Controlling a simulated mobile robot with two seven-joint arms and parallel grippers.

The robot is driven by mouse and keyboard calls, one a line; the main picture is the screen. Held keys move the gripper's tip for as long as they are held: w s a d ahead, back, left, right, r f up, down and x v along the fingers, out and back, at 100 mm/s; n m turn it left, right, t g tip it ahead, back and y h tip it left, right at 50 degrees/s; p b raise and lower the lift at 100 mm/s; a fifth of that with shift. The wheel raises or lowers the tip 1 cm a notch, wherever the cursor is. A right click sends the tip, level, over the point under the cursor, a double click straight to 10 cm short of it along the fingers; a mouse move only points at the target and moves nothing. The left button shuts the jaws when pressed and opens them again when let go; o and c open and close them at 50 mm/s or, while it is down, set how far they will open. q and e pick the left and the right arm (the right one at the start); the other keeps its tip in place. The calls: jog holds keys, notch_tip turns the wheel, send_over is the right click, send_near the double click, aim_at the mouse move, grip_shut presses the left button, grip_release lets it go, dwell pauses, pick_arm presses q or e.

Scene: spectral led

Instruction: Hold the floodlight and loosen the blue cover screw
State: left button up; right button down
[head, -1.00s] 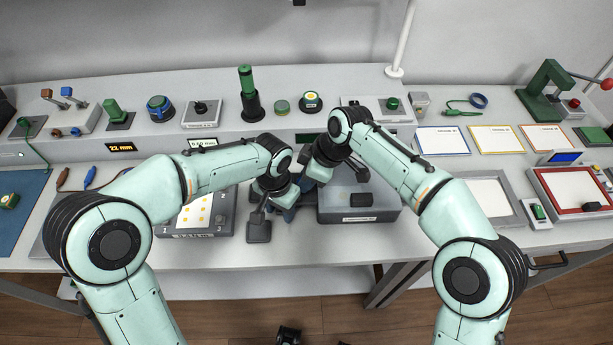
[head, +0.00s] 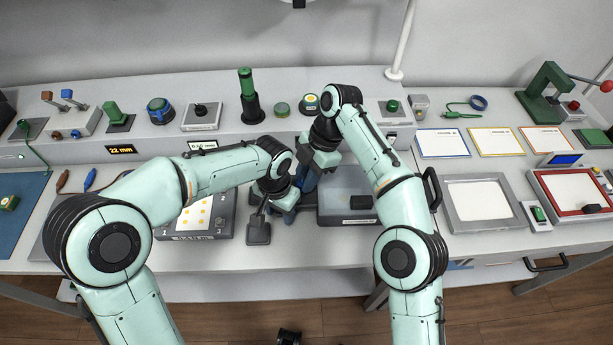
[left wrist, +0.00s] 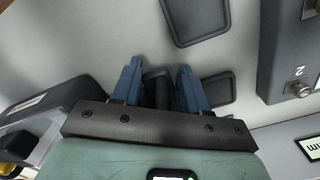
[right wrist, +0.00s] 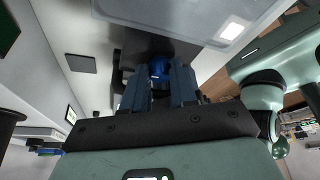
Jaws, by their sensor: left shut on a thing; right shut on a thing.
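The floodlight (left wrist: 157,88) shows only as a dark part between the fingers of my left gripper (left wrist: 158,72), which is shut on it. In the head view my left gripper (head: 288,212) is low over the table's front half, and the hands hide most of the floodlight. The blue cover screw (right wrist: 160,68) shows as a blue knob between the fingertips of my right gripper (right wrist: 160,75), which is shut on it. In the head view my right gripper (head: 307,180) is just above and right of the left one, and the screw is hidden.
A dark pad (head: 258,232) and a tray with yellow squares (head: 205,212) lie to the left. A raised shelf with several fixtures runs behind.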

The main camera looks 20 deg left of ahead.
jog(key=shift+a+n, duration=0.15)
jog(key=shift+n, duration=0.45)
jog(key=shift+r, duration=0.1)
jog(key=c, duration=0.9)
grip_release()
jog(key=shift+h, duration=0.3)
